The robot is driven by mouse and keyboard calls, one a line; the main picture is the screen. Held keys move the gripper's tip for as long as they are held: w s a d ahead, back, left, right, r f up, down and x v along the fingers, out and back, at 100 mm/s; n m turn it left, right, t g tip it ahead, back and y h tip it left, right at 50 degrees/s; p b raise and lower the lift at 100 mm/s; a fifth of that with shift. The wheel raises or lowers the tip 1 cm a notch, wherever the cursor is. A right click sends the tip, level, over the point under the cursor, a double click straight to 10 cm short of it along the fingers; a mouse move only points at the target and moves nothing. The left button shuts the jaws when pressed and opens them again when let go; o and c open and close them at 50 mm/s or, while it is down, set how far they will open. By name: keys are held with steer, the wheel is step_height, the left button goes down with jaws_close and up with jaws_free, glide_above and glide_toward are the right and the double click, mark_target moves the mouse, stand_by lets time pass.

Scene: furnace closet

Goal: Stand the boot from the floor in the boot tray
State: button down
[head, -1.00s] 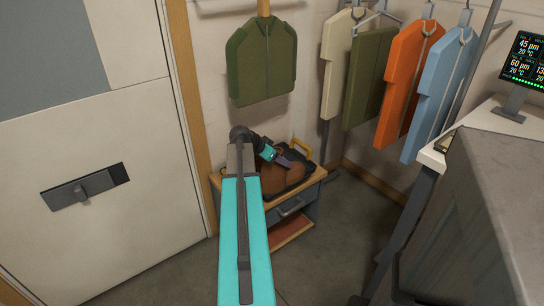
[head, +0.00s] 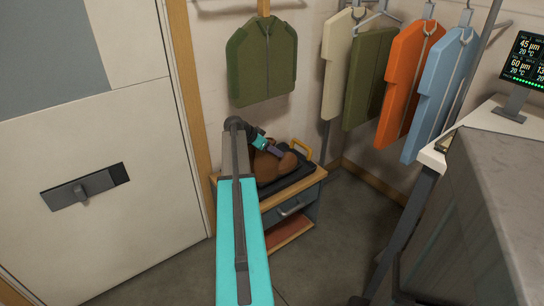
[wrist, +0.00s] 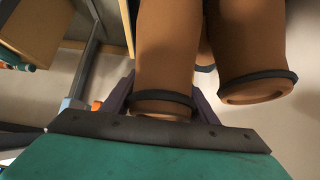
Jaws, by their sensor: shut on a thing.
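My gripper (head: 275,151) is over the bench, shut on a brown boot. In the wrist view the fingers (wrist: 162,100) sit on either side of the held boot's shaft (wrist: 166,62), near its dark-banded rim. A second brown boot (wrist: 246,45) stands just to the right there, with a similar band, outside the fingers. In the head view the brown boots (head: 267,171) overlap behind my arm, so I cannot separate them clearly. The black boot tray (head: 297,180) lies on the bench top beneath them. I cannot tell whether the held boot's sole touches the tray.
The wooden bench (head: 312,180) has a grey drawer and a lower shelf. A green jacket (head: 262,60) hangs above, and several garments hang to the right. A grey counter (head: 490,190) fills the right. Floor between is clear.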

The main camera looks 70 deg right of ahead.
stand_by(0.3)
steer(key=shift+f, duration=1.7)
steer(key=c, duration=0.7)
jaws_free()
steer(key=shift+v, duration=6.05)
